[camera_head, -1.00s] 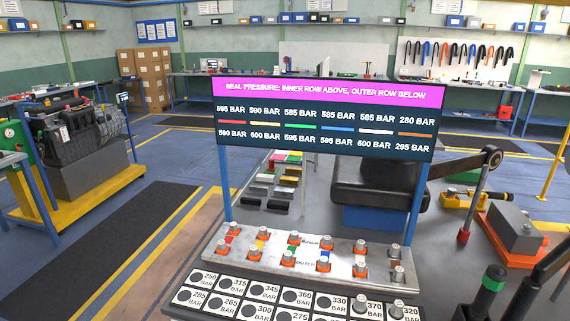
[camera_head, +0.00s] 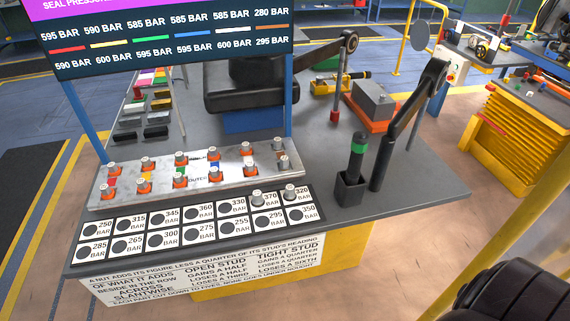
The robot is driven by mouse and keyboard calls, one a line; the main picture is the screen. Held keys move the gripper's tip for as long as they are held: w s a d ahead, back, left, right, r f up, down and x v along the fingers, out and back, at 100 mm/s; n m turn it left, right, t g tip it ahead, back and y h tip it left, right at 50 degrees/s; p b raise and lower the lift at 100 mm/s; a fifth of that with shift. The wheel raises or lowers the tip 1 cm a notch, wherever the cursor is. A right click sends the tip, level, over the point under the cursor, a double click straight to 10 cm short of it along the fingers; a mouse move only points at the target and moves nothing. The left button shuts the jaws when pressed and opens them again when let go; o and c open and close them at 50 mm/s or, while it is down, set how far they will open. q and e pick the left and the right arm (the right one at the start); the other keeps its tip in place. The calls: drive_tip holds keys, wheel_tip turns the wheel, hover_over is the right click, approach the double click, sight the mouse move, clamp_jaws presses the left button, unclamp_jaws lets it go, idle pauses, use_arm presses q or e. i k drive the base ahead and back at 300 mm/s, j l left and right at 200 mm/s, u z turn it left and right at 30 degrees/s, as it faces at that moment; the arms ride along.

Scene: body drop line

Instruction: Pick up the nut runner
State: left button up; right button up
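A black upright tool with a green band, which looks like the nut runner (camera_head: 357,153), stands in a black square holder (camera_head: 350,188) on the right part of the grey bench. Nothing holds it. A black jointed arm (camera_head: 408,112) rises from the bench just right of it; I cannot tell whether the two are linked. Left of the tool, a metal plate (camera_head: 210,172) carries two rows of studs, several with orange bases. Neither of my grippers is in view.
A grid of numbered BAR cells (camera_head: 205,228) lies along the front edge, with metal pieces at 370 and 320. The pressure board (camera_head: 165,38) stands behind the plate. A dark padded shape (camera_head: 510,290) fills the bottom right corner.

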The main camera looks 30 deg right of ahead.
sight(360, 141)
drive_tip(key=z, duration=1.45)
